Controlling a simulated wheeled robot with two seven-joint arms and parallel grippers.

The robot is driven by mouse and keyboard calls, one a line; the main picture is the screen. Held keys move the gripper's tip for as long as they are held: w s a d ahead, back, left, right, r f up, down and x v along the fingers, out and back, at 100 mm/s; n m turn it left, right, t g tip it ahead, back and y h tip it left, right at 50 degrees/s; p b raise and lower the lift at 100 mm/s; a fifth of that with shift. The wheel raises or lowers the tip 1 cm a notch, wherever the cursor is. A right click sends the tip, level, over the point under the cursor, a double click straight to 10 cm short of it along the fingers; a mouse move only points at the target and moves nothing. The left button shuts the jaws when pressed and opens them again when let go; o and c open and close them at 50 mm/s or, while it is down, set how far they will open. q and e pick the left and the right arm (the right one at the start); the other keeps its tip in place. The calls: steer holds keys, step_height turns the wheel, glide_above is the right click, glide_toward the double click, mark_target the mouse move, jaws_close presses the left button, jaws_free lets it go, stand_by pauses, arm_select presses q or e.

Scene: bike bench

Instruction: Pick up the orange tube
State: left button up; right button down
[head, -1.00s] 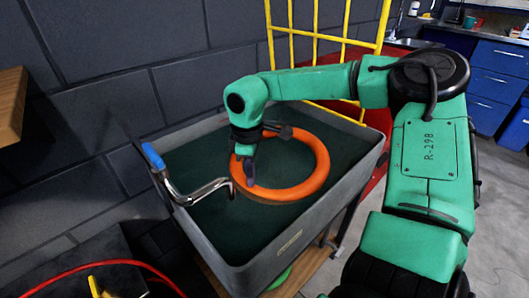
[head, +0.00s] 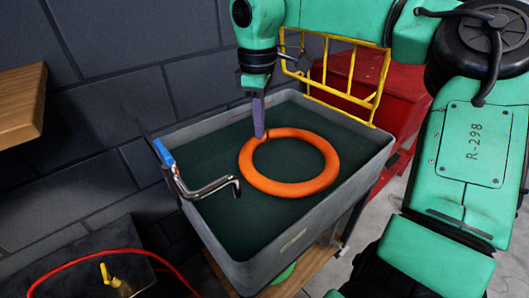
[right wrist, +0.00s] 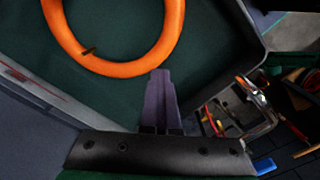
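The orange tube (head: 290,188) is a ring lying roughly flat inside the grey tub (head: 330,208), on its dark green surface. In the right wrist view the tube (right wrist: 118,70) crosses the top, with a small dark stem on its inner side. My right gripper (head: 259,134) points down from above at the tube's far left side. Its purple fingers (right wrist: 160,75) look closed together, with nothing seen between them. Their tips overlap or nearly meet the tube's outer edge in the pictures; I cannot tell whether they touch. My left gripper is not in view.
A bent metal crank with a blue handle (head: 167,160) hangs over the tub's left rim. A yellow rack (head: 345,95) and a red cabinet (head: 400,88) stand behind. A wooden shelf (head: 20,105) juts out at left. The tub's near part is clear.

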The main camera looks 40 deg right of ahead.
step_height(320, 180, up, 6)
steer(key=shift+f+p, duration=0.25)
steer(key=shift+p, duration=0.05)
steer(key=c, duration=0.9)
jaws_free()
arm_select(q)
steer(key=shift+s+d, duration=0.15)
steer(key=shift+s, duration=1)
arm_select(e)
steer(key=o, duration=0.6)
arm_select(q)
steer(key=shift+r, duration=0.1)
